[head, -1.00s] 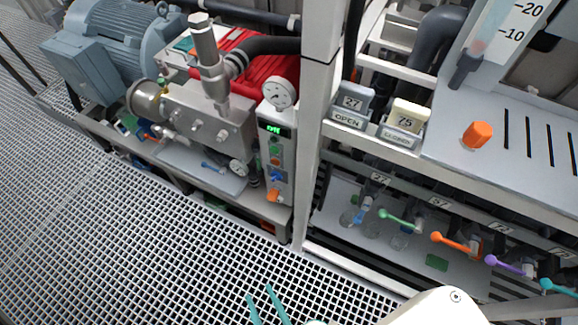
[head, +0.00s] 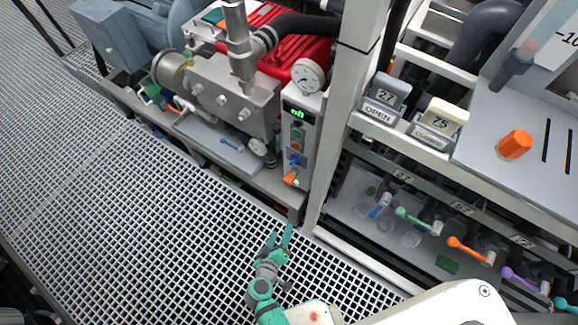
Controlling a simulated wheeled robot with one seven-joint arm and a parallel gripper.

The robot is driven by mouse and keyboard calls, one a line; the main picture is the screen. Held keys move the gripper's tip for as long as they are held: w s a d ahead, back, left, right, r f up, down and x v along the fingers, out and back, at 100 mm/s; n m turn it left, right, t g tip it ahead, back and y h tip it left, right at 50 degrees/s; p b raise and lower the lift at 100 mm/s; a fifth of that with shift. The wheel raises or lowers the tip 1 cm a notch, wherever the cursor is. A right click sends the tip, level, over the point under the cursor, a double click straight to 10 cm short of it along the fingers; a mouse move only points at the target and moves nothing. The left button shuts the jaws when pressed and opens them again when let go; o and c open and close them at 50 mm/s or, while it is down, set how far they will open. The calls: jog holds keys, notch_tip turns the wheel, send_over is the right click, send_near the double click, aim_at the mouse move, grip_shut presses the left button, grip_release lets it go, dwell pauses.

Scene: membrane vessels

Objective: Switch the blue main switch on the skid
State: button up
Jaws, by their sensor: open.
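The control box (head: 300,135) is a narrow grey panel at the foot of the white upright, with a lit green display on top and a column of small controls. The blue switch (head: 296,159) sits on its lower front, above an orange knob (head: 291,178) and below green and orange buttons. My gripper (head: 281,236) is teal, with its two fingers apart and empty. It is over the grating, below the box in the picture and apart from it.
A white upright post (head: 345,110) stands just right of the box. Several coloured valve levers, such as a green one (head: 417,221), stick out at the right. A pressure gauge (head: 308,76) sits above the box. The grating floor (head: 130,220) is clear at the left.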

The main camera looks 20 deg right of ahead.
jog(key=w+d+r+h, duration=0.2)
jog(key=w+r+h, duration=0.1)
jog(key=w, duration=0.4)
jog(key=m+t+h, duration=0.1)
jog(key=m+h, duration=0.1)
jog(key=h, duration=0.3)
send_near(291, 163)
jog(key=x, duration=0.8)
jog(key=shift+w+d+f, duration=0.1)
jog(key=shift+w+d, duration=0.05)
jog(key=shift+c, duration=0.3)
jog(key=c, duration=1)
